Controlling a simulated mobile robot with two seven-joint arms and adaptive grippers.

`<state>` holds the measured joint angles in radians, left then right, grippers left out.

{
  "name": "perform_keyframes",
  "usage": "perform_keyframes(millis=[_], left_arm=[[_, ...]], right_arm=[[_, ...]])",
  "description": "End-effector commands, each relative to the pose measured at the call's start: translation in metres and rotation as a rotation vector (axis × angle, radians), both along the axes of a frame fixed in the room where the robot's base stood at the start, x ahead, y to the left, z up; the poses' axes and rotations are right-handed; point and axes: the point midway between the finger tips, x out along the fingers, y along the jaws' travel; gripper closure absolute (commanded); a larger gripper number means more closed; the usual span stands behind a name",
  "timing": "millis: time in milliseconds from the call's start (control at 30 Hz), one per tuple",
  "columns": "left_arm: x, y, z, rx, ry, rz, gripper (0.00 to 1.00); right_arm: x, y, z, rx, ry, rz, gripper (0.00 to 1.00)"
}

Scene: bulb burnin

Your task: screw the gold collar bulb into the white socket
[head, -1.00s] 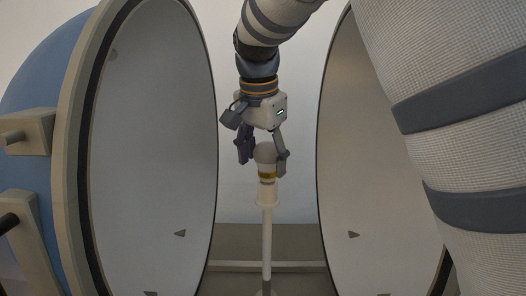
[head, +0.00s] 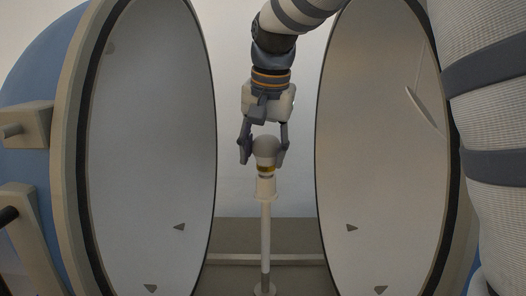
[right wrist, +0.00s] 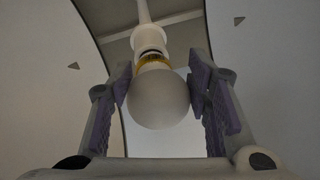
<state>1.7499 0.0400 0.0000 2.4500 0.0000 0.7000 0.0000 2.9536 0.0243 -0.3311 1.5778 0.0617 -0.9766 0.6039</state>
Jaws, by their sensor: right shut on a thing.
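The white bulb (head: 265,146) with the gold collar (head: 265,168) stands upright over the white socket (head: 265,188), which tops a thin white post. My right gripper (head: 264,156) comes from above and is shut on the bulb, one finger on each side of the globe. In the right wrist view the globe (right wrist: 158,98) sits between the two fingers, with the gold collar (right wrist: 153,62) beyond it. A short length of the bulb's base shows between collar and socket (right wrist: 149,38); how deep it sits I cannot tell. My left gripper is not in view.
Two large pale half shells stand left (head: 150,150) and right (head: 375,150) of the post, with a narrow gap between them. The left one has a blue outside and a beige rim with brackets (head: 25,125). The post stands on a round foot (head: 264,289).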

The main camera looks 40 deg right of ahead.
Motion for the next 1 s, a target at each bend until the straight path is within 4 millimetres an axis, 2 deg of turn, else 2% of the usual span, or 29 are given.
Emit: perform_keyframes(millis=[67, 167, 433, 467, 567, 867, 1000], left_arm=[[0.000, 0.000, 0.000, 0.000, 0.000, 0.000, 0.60], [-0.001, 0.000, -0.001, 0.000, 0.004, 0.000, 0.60], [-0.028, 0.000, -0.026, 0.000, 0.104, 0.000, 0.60], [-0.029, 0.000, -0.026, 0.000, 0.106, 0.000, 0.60], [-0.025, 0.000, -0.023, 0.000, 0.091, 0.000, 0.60], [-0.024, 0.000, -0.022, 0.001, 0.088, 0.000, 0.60], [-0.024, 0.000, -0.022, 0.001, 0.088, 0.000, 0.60]], right_arm=[[0.002, -0.002, -0.002, -0.012, 0.008, -0.129, 0.83], [0.007, -0.005, -0.003, -0.018, 0.009, -0.436, 0.83], [0.024, -0.012, -0.012, -0.023, 0.016, -1.244, 0.83], [0.024, -0.012, -0.010, -0.020, 0.012, -1.295, 0.53], [0.020, -0.012, -0.002, -0.007, 0.004, -1.282, 0.31], [0.021, -0.010, 0.000, -0.002, 0.003, -1.278, 0.31], [0.022, -0.005, 0.017, 0.000, -0.002, -1.275, 0.31]])
